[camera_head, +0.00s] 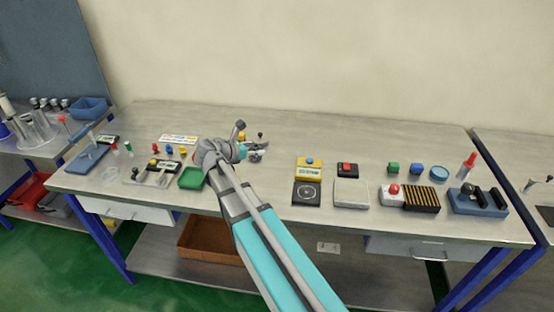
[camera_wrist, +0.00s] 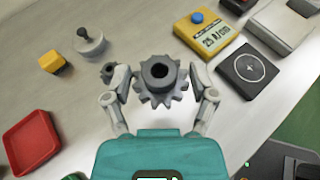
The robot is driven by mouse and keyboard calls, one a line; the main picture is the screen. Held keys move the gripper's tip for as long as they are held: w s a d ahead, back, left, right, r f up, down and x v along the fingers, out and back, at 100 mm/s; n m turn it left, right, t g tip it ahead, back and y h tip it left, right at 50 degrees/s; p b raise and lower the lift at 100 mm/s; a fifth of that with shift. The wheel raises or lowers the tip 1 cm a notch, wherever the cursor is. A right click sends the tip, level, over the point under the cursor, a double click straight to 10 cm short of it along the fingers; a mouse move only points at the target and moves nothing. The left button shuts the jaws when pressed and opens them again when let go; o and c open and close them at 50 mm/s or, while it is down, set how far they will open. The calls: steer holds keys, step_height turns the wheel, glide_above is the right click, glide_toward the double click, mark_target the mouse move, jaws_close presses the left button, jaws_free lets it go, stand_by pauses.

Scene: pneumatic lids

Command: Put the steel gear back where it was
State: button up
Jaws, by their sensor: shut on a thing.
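My gripper (camera_wrist: 160,90) is shut on the steel gear (camera_wrist: 160,78), a dark grey toothed wheel with a hub and a round hole. The gear sits between both fingers in the wrist view, over the grey bench top (camera_wrist: 110,20); I cannot tell its exact height. In the head view my gripper (camera_head: 238,150) is over the middle-left of the bench, and I cannot make out the gear clearly there. A small grey part (camera_wrist: 108,72) shows beside the left finger, partly hidden by it.
A yellow block (camera_wrist: 53,61), a knobbed weight (camera_wrist: 90,41) and a red tray (camera_wrist: 30,143) lie left of the gear. A yellow device (camera_wrist: 207,34) and a black pad (camera_wrist: 248,68) lie right. A green tray (camera_head: 191,178) is near the bench's front edge.

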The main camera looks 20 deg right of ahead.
steer(key=b, duration=0.4)
glide_above(275, 161)
steer(key=s+a, duration=0.3)
steer(key=a, duration=0.1)
step_height(275, 161, down, 4)
steer(key=d+f+b, duration=0.1)
steer(key=w+f+b, duration=0.1)
steer(key=w+d+f+b, duration=0.1)
steer(key=f, duration=0.1)
steer(key=shift+d+b, duration=0.3)
steer(key=shift+w+d+f+b, duration=0.3)
steer(key=shift+d+f+b, duration=0.05)
steer(key=shift+d+b, duration=0.05)
steer(key=shift+f, duration=0.1)
steer(key=shift+w+d+f+b, duration=0.2)
steer(key=shift+d+f+b, duration=0.1)
steer(key=shift+f+b, duration=1.6)
steer(key=shift+b, duration=0.1)
steer(key=shift+f, duration=0.15)
steer(key=o, duration=1.2)
